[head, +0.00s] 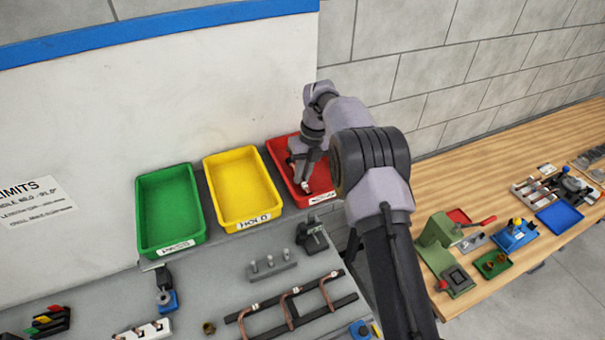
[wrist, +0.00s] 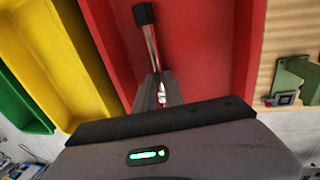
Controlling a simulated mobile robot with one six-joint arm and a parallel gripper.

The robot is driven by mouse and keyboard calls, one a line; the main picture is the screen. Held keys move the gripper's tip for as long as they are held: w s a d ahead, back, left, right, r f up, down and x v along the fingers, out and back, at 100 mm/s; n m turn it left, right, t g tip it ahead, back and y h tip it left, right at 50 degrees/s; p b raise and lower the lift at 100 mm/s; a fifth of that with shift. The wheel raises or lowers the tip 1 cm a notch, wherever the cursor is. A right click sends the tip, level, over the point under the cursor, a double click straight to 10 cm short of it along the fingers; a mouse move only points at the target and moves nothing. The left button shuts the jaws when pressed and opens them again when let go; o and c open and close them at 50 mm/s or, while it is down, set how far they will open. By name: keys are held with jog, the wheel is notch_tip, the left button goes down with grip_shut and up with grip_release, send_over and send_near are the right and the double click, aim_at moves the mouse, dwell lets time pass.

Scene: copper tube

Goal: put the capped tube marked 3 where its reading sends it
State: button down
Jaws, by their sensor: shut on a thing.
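My gripper (head: 305,178) is over the red tray (head: 280,152) at the back of the grey bench. In the wrist view my gripper (wrist: 160,92) is shut on a copper tube (wrist: 151,45) with a black cap on its far end. The tube lies above or inside the red tray (wrist: 205,50); I cannot tell whether it touches the tray floor. The number on the tube is not readable. The yellow tray (head: 240,190), labelled HOLD, and the green tray (head: 168,210), whose label seems to read PASS, look empty. The red tray's label is unreadable.
Bent copper tubes lie on a dark rack (head: 290,305) at the front of the grey bench. A grey block with pegs (head: 268,266) stands behind it. A wooden bench (head: 440,170) on the right carries a green press (head: 440,240) and other tools. A limits sheet (head: 35,205) is on the left wall.

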jog(key=c, duration=1.4)
grip_release()
jog(key=shift+a+f, duration=0.1)
jog(key=shift+c, duration=0.2)
